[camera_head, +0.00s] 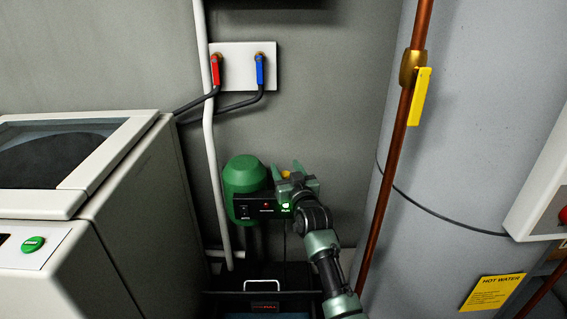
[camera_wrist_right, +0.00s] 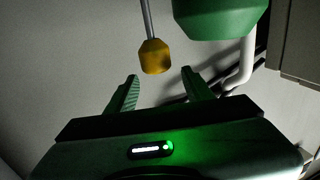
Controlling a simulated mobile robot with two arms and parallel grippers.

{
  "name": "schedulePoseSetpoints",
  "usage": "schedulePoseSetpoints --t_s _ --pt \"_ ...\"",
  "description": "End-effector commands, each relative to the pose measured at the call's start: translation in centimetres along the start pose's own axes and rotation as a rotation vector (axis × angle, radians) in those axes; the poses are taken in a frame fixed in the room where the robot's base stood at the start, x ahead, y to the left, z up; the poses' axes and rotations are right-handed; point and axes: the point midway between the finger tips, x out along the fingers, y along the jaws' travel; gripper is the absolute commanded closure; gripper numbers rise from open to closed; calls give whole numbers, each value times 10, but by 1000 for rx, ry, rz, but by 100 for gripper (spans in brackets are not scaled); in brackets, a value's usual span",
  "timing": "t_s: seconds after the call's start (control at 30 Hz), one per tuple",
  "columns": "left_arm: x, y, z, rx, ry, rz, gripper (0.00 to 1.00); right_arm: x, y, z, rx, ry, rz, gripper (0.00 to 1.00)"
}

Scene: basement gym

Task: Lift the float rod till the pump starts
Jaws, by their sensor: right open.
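The float rod (camera_wrist_right: 148,18) is a thin grey rod with a faceted yellow knob (camera_wrist_right: 155,57) on its end, seen in the right wrist view. The knob is just beyond my right gripper's open fingertips (camera_wrist_right: 160,84), in line with the gap, with no contact visible. In the head view the knob (camera_head: 286,174) shows as a small yellow patch by the fingers of my right gripper (camera_head: 289,170). The green pump (camera_head: 245,176) stands just left of that gripper; its underside (camera_wrist_right: 220,17) shows in the wrist view. My left gripper is out of view.
A white washer (camera_head: 135,215) stands at left. A grey tank (camera_head: 475,150) and copper pipe (camera_head: 392,165) with yellow lever (camera_head: 419,96) are close on the right. A white pipe (camera_head: 207,120) runs left of the pump. A dark pit rim (camera_head: 264,295) lies below.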

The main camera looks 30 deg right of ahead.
Motion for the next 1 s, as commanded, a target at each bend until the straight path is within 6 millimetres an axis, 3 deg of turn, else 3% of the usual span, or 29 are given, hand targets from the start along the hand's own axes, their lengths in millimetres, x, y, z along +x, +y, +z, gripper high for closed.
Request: schedulePoseSetpoints --t_s 0.1,0.3,0.87,1.0 --pt "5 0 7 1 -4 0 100 -21 0 -1 -2 -2 1 48" --pt "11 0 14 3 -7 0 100 -41 0 0 -1 -1 1 48" --pt "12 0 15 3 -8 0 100 -44 0 1 -1 -3 0 48" --pt "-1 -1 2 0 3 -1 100 -59 -6 20 -20 -67 -21 48"
